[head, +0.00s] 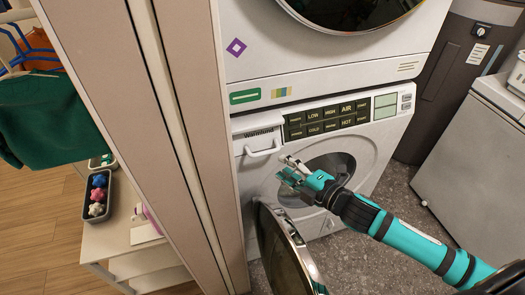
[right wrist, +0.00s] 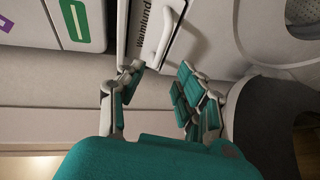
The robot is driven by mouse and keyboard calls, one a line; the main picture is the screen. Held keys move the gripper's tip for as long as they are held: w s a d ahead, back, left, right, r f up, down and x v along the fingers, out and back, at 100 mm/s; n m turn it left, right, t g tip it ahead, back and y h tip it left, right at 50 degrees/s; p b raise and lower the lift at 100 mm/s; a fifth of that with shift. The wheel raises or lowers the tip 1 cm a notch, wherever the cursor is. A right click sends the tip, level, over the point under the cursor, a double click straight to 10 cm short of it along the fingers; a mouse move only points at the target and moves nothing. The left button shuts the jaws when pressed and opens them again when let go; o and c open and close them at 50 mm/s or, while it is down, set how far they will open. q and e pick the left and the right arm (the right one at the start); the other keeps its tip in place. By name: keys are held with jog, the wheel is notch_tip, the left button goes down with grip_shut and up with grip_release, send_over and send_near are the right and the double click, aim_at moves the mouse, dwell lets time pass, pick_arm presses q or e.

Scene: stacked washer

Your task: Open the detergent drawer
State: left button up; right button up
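The detergent drawer (head: 258,133) is at the upper left of the lower washer's front, and its white handle (head: 263,151) stands out from it. The drawer looks closed. My right gripper (head: 289,171) is just below and right of the handle, apart from it. In the right wrist view the handle (right wrist: 167,36) lies ahead of the spread fingers of my right gripper (right wrist: 160,76), with nothing between them. My left gripper is in neither view.
The washer's round door (head: 284,256) hangs open below my right gripper, beside the drum opening (head: 327,170). A control panel (head: 327,118) is right of the drawer. A wall edge (head: 190,120) stands close on the left. A second machine (head: 320,50) is stacked above.

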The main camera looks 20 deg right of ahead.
aim_at(263, 154)
jog(key=p+x, duration=0.1)
jog(key=x, duration=0.8)
jog(key=shift+w+a+f, duration=0.1)
jog(key=shift+w+a, duration=0.05)
jog(key=shift+w, duration=0.15)
grip_shut()
